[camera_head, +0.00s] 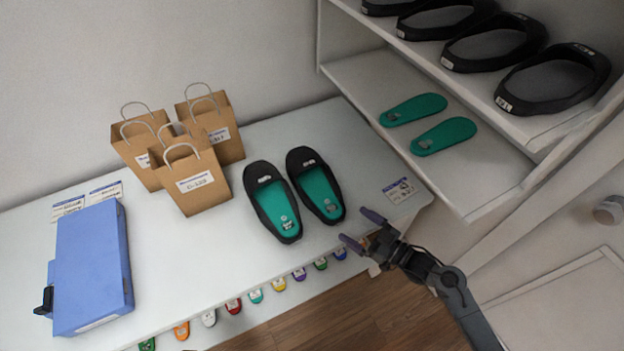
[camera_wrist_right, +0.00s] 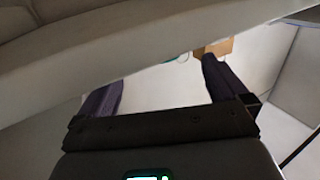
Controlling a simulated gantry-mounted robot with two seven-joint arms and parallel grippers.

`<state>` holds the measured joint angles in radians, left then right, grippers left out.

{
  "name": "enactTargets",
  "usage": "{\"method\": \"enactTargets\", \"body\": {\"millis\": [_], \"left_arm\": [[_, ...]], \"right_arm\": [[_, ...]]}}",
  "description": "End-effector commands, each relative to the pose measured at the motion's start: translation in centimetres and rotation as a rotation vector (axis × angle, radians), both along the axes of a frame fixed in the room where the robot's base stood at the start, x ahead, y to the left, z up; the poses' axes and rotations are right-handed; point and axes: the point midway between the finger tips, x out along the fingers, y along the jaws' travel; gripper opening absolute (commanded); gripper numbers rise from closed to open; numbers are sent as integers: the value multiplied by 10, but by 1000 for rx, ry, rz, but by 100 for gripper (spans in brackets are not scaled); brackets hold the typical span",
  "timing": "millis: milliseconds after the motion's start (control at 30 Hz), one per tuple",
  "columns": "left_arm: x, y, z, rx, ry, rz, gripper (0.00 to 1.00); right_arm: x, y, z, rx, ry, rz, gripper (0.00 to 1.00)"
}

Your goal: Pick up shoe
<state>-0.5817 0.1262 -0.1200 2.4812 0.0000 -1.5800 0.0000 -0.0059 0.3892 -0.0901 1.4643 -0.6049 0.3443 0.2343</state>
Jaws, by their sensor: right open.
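Two black shoes with green insoles lie side by side on the white table in the head view, the left shoe (camera_head: 262,178) and the right shoe (camera_head: 304,160). My right gripper (camera_head: 362,229) is open and empty by the table's front right edge, to the right of the shoes and apart from them. In the right wrist view its two purple-grey fingers (camera_wrist_right: 160,82) are spread with nothing between them. My left gripper is not in view.
Brown paper bags (camera_head: 190,178) and a blue box (camera_head: 90,265) stand on the table (camera_head: 180,260) to the left. A white shelf (camera_head: 480,185) at the right holds two green insoles (camera_head: 443,136) and, above, several black shoes (camera_head: 550,80). Coloured tags line the table's front edge.

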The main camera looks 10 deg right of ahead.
Motion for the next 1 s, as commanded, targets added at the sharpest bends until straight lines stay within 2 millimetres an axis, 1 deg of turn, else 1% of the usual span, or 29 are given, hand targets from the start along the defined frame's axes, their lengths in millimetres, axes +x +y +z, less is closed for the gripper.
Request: {"method": "enactTargets", "body": {"millis": [167, 333, 500, 800, 867, 1000], "left_arm": [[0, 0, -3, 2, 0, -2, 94], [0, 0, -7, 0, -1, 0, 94], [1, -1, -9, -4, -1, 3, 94], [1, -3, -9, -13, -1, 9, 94], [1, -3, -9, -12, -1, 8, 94], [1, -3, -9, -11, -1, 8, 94]], "right_arm": [[9, 6, 0, 1, -1, -1, 100], [26, 21, 0, 1, -2, 0, 100], [39, 32, 0, 1, -1, -1, 100], [41, 34, 0, -1, 0, -1, 100], [41, 34, 0, -1, 0, -1, 92], [41, 34, 1, 0, 0, -1, 71]]}}
